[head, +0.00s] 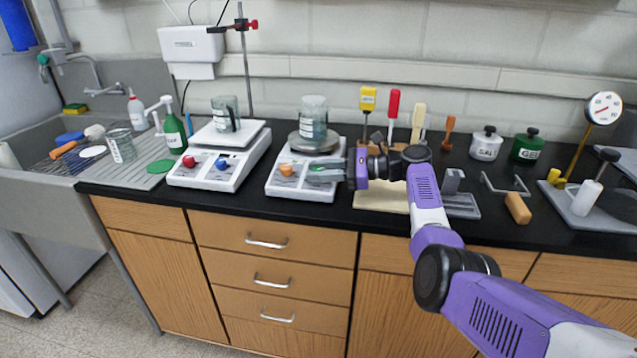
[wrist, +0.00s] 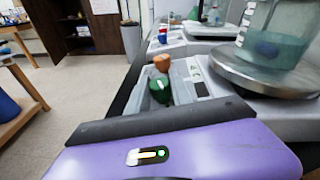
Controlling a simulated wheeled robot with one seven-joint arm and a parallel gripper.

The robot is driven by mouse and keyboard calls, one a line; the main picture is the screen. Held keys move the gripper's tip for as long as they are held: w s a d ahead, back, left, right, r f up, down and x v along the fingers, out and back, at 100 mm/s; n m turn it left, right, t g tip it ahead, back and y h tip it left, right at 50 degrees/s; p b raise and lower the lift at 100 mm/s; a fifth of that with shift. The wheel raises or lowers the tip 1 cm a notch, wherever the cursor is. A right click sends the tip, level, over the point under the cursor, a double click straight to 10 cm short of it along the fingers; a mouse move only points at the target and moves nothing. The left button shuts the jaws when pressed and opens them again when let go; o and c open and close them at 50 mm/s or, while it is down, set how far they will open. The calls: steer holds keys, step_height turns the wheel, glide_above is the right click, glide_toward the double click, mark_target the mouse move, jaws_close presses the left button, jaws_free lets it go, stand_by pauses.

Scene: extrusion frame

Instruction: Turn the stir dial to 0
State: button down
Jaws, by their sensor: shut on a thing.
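The right stirrer (head: 300,188) is a white unit with a round metal plate and a glass beaker (head: 313,117) of pale liquid on it. Its front has an orange dial (head: 286,169) on the left and a green dial (wrist: 160,90) on the right. I cannot read which is labelled stir. My gripper (head: 318,174) reaches in from the right, low over the stirrer's front. It is shut on the green dial, which is mostly hidden by the fingers in the head view. The orange dial (wrist: 161,62) stands free just beyond it in the wrist view. The dial's marks are not readable.
A second white unit (head: 215,175) with red and blue dials and a beaker stands to the left. A wooden rack (head: 380,195) with upright tools is close on the right, behind my wrist. The sink (head: 60,170) lies far left. The bench's front edge is clear.

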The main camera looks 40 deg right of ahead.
steer(key=n+g+y+b, duration=0.1)
steer(key=b, duration=0.1)
steer(key=shift+f+b, duration=0.2)
steer(key=shift+b, duration=0.1)
steer(key=shift+r+n+g+y+b, duration=0.15)
steer(key=shift+n+g+y+b, duration=0.15)
steer(key=shift+n+g+b, duration=0.65)
steer(key=shift+m, duration=0.35)
steer(key=c, duration=1.1)
jaws_free()
steer(key=shift+c, duration=0.2)
steer(key=b+v, duration=0.1)
steer(key=v, duration=0.5)
steer(key=shift+s+d, duration=0.3)
steer(key=shift+d, duration=0.05)
steer(key=shift+s+d+r, duration=0.1)
steer(key=shift+s+d, duration=0.2)
steer(key=shift+r, duration=0.1)
